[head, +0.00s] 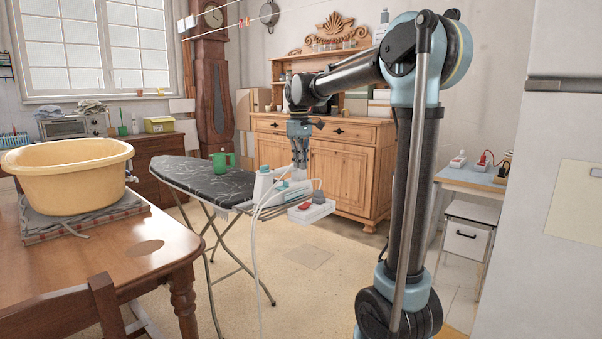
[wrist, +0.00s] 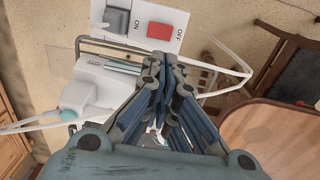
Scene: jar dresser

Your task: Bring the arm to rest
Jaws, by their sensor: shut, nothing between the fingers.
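My arm reaches out from the right in the head view, and my gripper (head: 300,163) hangs downward over the right end of the ironing board. In the wrist view my gripper (wrist: 168,62) is shut, its fingertips close together with nothing between them. Below it are a white iron (wrist: 88,95) and a white switch box (wrist: 137,25) with a grey ON switch and a red OFF switch. The switch box (head: 311,211) also shows in the head view, at the board's right end. I cannot tell from the pictures how far above them the fingertips are.
The ironing board (head: 190,178) carries a green watering can (head: 221,161). A wooden table (head: 105,250) with a yellow basin (head: 66,168) stands at the left. A wooden dresser (head: 341,172) stands behind my gripper. White cables hang by the board. Open floor (head: 310,285) lies in front.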

